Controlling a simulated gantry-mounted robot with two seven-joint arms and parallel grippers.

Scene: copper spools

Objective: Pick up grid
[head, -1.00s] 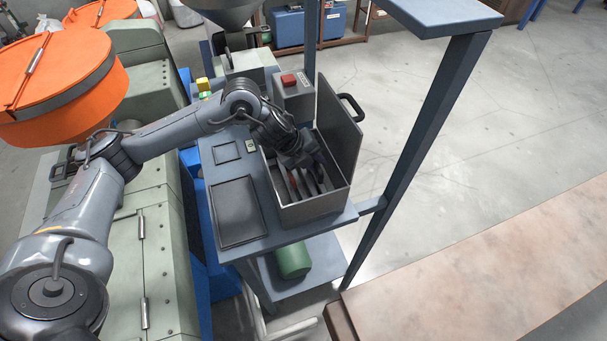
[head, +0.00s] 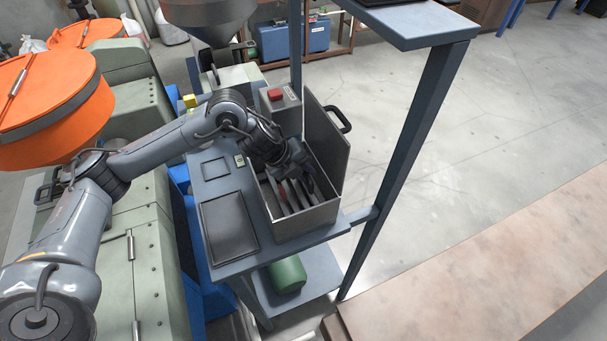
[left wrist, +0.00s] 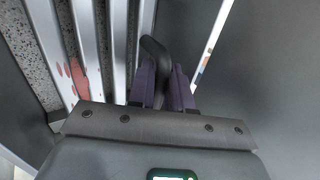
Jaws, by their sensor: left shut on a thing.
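The grid (head: 286,196) is a set of pale metal bars inside an open grey metal box (head: 310,221). Its bars (left wrist: 85,38) also run along the left of the left wrist view, one with a reddish patch. My left gripper (head: 308,179) reaches down into the box at the grid's right side. In the left wrist view its purple fingers are shut on a curved black handle (left wrist: 154,52) beside the bars, which seems to be the grid's. The handle's lower part is hidden between the fingers. My right gripper is not in view.
The box's raised lid (head: 327,140) with a black handle stands close on the gripper's right. A blue-grey post (head: 410,165) rises right of the table. A dark flat tray (head: 228,226) lies left of the box. A control box with a red button (head: 275,95) is behind.

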